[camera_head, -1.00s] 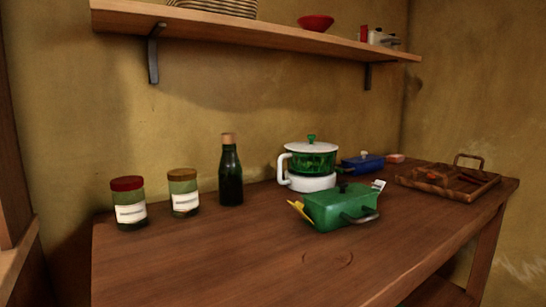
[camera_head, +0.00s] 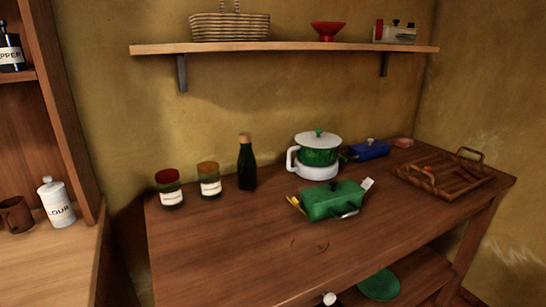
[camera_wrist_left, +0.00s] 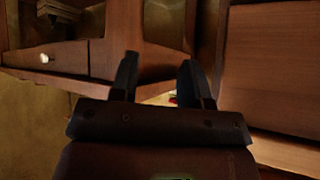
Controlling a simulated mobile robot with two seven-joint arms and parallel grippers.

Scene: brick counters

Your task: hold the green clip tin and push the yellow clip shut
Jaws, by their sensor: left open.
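The green clip tin (camera_head: 332,201) sits on the wooden counter, right of the middle in the head view. Its lid is on, with a dark knob on top and a metal handle at its front right. The yellow clip (camera_head: 296,203) sticks out at a slant from the tin's left end, apart from the lid edge. A white clip (camera_head: 367,184) stands out at the right end. My left gripper (camera_wrist_left: 158,62) shows only in the left wrist view, open and empty, away from the tin. My right gripper is in neither current view.
Behind the tin stand a white and green pot (camera_head: 319,157) and a blue tin (camera_head: 369,149). A wooden tray (camera_head: 468,184) is at right; two jars and a dark bottle (camera_head: 246,165) are at left. The counter front (camera_head: 240,250) is clear. A wall shelf (camera_head: 300,48) hangs above.

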